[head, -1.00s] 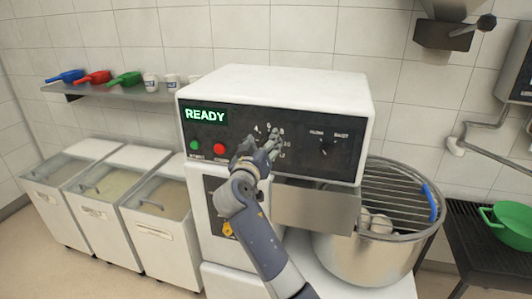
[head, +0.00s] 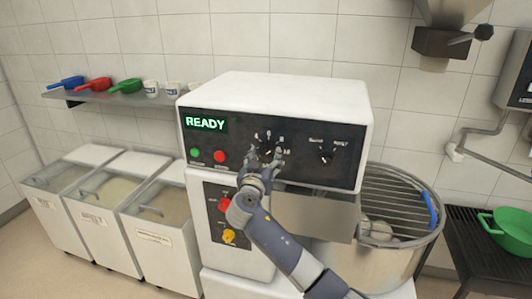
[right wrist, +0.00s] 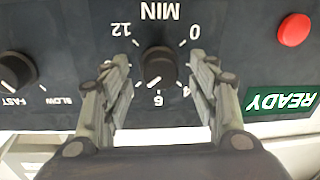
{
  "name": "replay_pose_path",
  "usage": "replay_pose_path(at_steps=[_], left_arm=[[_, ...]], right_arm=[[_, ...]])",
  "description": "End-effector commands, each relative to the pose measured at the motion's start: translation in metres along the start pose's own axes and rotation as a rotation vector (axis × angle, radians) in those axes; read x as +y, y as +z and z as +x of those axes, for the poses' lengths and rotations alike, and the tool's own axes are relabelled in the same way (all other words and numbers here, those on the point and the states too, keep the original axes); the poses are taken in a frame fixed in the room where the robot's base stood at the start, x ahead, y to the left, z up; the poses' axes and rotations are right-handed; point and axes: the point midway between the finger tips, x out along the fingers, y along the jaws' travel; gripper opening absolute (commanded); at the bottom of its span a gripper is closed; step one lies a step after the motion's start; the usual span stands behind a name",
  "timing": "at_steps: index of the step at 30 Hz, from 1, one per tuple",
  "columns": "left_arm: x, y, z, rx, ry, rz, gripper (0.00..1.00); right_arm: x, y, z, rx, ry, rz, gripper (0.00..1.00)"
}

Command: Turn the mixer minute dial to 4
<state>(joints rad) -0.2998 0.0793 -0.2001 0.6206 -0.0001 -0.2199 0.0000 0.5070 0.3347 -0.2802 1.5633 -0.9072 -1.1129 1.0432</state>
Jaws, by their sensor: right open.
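The mixer's minute dial (right wrist: 158,66) is a black knob on the dark panel. It shows upside down in the right wrist view, with MIN and numbers around it. A pale mark on its edge seems to face near the 6, but I cannot read it surely. My right gripper (right wrist: 158,88) is open, with one finger on each side of the knob and a gap to each. In the head view my right gripper (head: 266,160) is in front of the panel and partly covers the dial (head: 267,150). My left gripper is not in view.
The READY display (head: 206,124), a green button (head: 195,153) and a red button (head: 220,156) are left of the dial. The speed dial (head: 325,154) is to its right. A red switch (head: 225,204) and a yellow one (head: 229,236) sit below. The mixer bowl (head: 375,262) is lower right.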

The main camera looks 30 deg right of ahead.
Motion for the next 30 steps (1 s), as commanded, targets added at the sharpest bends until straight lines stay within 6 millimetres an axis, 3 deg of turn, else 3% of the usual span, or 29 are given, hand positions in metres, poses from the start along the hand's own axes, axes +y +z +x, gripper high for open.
replay_pose_path(at_steps=[6,14,15,21,30], left_arm=[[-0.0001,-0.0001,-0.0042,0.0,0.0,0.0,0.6],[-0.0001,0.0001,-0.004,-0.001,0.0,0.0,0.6],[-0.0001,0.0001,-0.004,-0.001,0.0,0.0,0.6],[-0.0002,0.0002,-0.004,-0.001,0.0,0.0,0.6],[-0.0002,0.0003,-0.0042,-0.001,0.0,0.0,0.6]], right_arm=[[0.0006,-0.0001,0.0139,-0.001,0.0,0.0,0.54],[0.0004,0.0004,0.0149,-0.001,0.0,0.0,0.54],[0.0004,0.0004,0.0148,-0.001,0.0,0.0,0.52],[0.0004,0.0004,0.0147,-0.001,0.0,0.0,0.1],[0.0005,0.0005,0.0146,-0.002,0.0,-0.018,0.1]])
